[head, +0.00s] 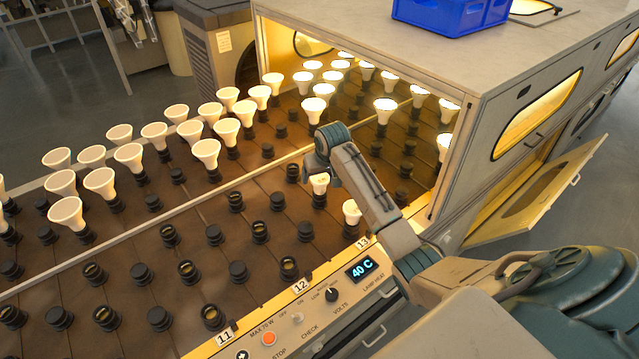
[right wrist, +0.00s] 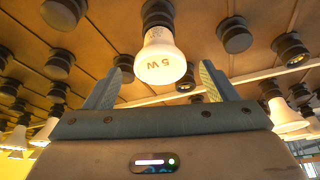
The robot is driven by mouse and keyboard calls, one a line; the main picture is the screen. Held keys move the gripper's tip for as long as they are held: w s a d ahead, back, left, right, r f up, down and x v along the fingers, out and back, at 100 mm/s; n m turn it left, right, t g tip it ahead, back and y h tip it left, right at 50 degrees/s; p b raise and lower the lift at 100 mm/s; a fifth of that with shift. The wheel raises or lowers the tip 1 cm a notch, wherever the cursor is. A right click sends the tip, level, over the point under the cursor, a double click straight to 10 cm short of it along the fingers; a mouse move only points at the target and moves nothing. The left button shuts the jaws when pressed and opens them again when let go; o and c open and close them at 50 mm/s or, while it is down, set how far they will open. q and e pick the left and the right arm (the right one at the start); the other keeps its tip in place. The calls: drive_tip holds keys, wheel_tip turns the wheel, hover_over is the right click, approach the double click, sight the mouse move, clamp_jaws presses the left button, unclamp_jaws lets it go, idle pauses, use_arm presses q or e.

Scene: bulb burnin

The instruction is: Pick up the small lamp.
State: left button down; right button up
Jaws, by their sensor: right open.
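The small lamp (head: 319,184) is white, stands in a black socket on the brown rack and is partly hidden by my right gripper in the head view. A similar small lamp (head: 352,211) stands to the right, near label 13. My left gripper is not in view.
Several larger white lamps (head: 206,153) stand in rows behind, some lit inside the oven-like housing (head: 480,95). Empty black sockets (head: 238,271) fill the front rack. A control panel (head: 330,310) reading 40 C runs along the front. A side door (head: 540,190) hangs open at right.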

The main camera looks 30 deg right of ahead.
sight(320, 178)
drive_tip(key=p+x, duration=0.1)
drive_tip(key=x, duration=0.3)
drive_tip(key=shift+f, duration=0.2)
drive_tip(key=shift+w+f, duration=0.2)
drive_tip(key=shift+f, duration=0.3)
drive_tip(key=shift+c, duration=1.1)
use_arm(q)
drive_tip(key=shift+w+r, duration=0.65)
use_arm(e)
drive_tip(key=c, duration=0.9)
